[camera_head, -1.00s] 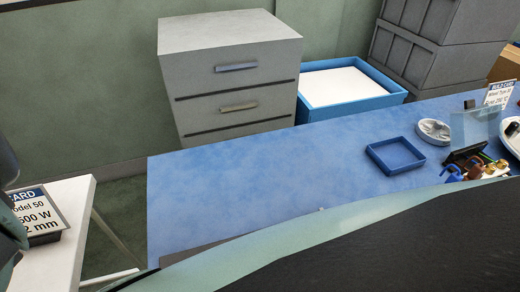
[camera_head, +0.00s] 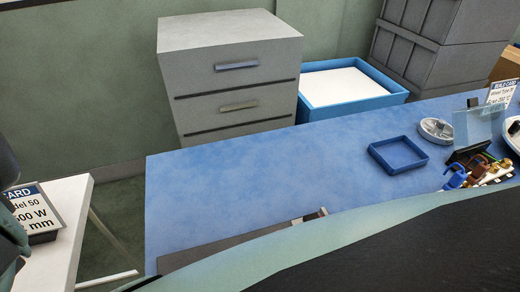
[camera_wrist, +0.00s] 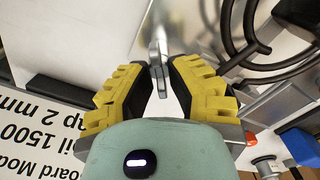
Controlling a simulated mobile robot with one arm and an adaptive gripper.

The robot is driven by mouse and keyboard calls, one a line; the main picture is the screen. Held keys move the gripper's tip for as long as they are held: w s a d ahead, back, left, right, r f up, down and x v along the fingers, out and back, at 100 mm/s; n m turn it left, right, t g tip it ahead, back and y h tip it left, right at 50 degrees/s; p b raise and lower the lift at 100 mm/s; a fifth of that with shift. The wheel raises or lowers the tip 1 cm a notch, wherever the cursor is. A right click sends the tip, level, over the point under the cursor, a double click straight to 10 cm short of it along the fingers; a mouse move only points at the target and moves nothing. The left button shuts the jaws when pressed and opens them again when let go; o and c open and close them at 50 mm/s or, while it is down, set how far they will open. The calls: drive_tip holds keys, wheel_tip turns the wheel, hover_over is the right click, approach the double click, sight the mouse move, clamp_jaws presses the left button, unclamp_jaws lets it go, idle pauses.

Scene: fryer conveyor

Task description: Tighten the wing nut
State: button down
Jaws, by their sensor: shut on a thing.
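In the wrist view, my gripper (camera_wrist: 161,82) has its two yellow-and-black fingers closed around a slim grey metal piece (camera_wrist: 158,60), which looks like the wing nut. The piece stands upright between the fingertips, and its lower end is partly hidden by them. Its thread and seat cannot be made out. Neither the gripper nor the nut shows clearly in the head view.
Dark curved tubing (camera_wrist: 262,42) lies right of the fingers, with a blue block (camera_wrist: 300,145) below it. A printed card (camera_wrist: 45,130) is at left. The head view shows a blue table (camera_head: 270,180), an empty blue tray (camera_head: 398,154) and drawers (camera_head: 232,80).

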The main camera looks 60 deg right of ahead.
drive_tip(key=c, duration=0.9)
unclamp_jaws()
drive_tip(key=shift+o, duration=0.2)
wheel_tip(320, 180, up, 12)
drive_tip(key=shift+d, duration=0.1)
drive_tip(key=shift+w, duration=0.1)
idle(0.4)
